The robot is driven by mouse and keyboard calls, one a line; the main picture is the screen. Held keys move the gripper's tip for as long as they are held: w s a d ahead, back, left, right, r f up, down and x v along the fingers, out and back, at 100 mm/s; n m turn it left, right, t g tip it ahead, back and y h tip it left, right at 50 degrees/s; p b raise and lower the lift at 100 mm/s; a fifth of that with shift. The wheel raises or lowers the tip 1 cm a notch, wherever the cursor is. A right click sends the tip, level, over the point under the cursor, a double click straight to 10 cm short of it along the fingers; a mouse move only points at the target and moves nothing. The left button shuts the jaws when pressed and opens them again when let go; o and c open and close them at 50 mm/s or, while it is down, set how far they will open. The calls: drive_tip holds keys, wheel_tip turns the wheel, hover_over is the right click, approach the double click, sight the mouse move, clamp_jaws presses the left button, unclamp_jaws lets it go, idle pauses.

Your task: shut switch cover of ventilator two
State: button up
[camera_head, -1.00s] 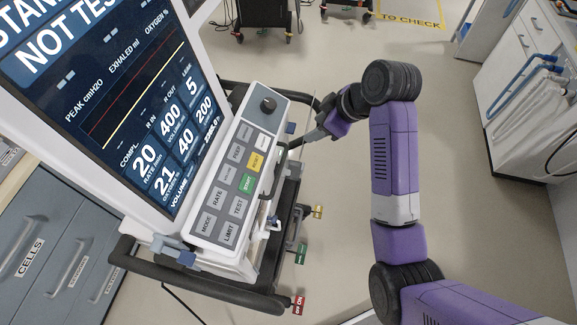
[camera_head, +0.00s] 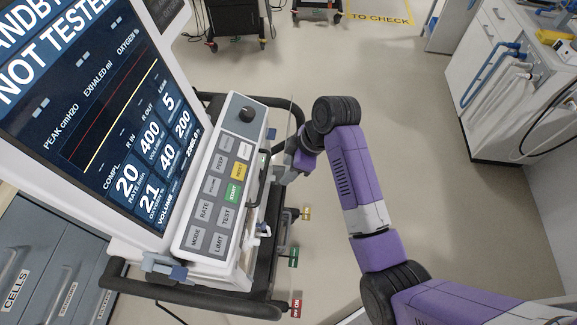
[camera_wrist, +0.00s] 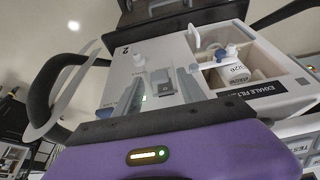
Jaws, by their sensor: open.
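The ventilator (camera_head: 205,235) stands at the left in the head view, its screen and key panel facing me. In the wrist view its side panel (camera_wrist: 112,82) bears a "2" and a small grey switch (camera_wrist: 162,88). A thin pale flap (camera_wrist: 62,108) stands out at the left of this panel; it may be the switch cover, but I cannot tell for sure. My gripper (camera_wrist: 160,80) is open, its two grey fingers on either side of the switch in the picture. Contact cannot be judged. In the head view the fingers are largely hidden beside the ventilator.
A black rail (camera_head: 190,300) runs round the ventilator. An open compartment (camera_wrist: 262,62) with a white fitting lies right of the switch. Coloured tags (camera_head: 296,308) hang at the lower side. Open floor (camera_head: 400,100) and a white cabinet (camera_head: 505,70) lie to the right.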

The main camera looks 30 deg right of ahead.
clamp_jaws()
drive_tip(key=shift+f, duration=0.15)
wheel_tip(320, 180, down, 10)
drive_tip(key=w+a+t+y+b, duration=0.1)
drive_tip(key=t+y+b, duration=0.9)
drive_tip(key=b, duration=3)
drive_tip(key=a+y, duration=0.1)
drive_tip(key=y, duration=0.3)
drive_tip(key=shift+w, duration=0.25)
drive_tip(key=shift+b, duration=0.55)
